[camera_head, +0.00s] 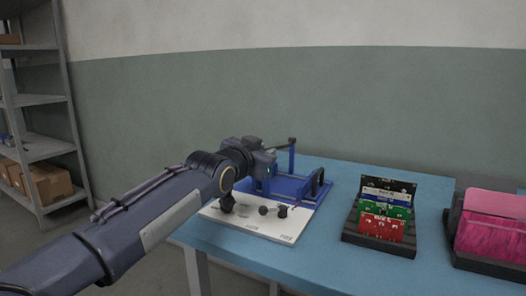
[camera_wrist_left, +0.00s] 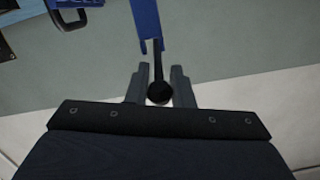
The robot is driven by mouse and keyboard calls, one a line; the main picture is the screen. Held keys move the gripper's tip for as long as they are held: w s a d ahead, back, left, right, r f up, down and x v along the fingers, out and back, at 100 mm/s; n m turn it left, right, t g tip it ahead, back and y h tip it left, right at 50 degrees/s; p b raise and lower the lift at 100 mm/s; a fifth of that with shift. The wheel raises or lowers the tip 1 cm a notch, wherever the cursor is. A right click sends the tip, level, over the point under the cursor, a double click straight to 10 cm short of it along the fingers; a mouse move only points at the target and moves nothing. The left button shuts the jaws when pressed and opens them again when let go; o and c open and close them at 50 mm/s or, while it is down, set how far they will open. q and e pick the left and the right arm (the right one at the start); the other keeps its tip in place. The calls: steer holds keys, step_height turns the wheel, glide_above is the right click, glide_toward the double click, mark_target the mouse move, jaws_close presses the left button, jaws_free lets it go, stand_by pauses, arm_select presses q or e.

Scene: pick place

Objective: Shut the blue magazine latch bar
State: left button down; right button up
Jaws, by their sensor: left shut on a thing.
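The blue latch bar (camera_wrist_left: 147,22) comes down from the top of the left wrist view and ends in a dark rod with a round black knob (camera_wrist_left: 159,93). My left gripper (camera_wrist_left: 159,70) has its fingers on either side of this rod and is shut on the handle. In the head view my left gripper (camera_head: 272,158) is at the blue magazine fixture (camera_head: 285,187) on the table, with a raised blue part (camera_head: 292,160) beside it. The arm and gripper hide part of the fixture. My right gripper is not in view.
A white board (camera_head: 255,224) with several dark knobs lies in front of the fixture on the blue table (camera_head: 330,250). A black rack (camera_head: 378,240) of coloured cards and a dark bin (camera_head: 490,262) with pink contents stand to the right. Grey shelves (camera_head: 40,150) stand far left.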

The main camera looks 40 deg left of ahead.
arm_select(q)
steer(key=shift+f, duration=0.2)
steer(key=c, duration=1.3)
jaws_free()
steer(key=shift+o, duration=0.2)
steer(key=shift+r, duration=0.1)
steer(key=shift+s+r, duration=0.1)
steer(key=shift+s, duration=0.15)
steer(key=p+v, duration=0.2)
steer(key=v, duration=0.5)
steer(key=shift+s+d, duration=0.15)
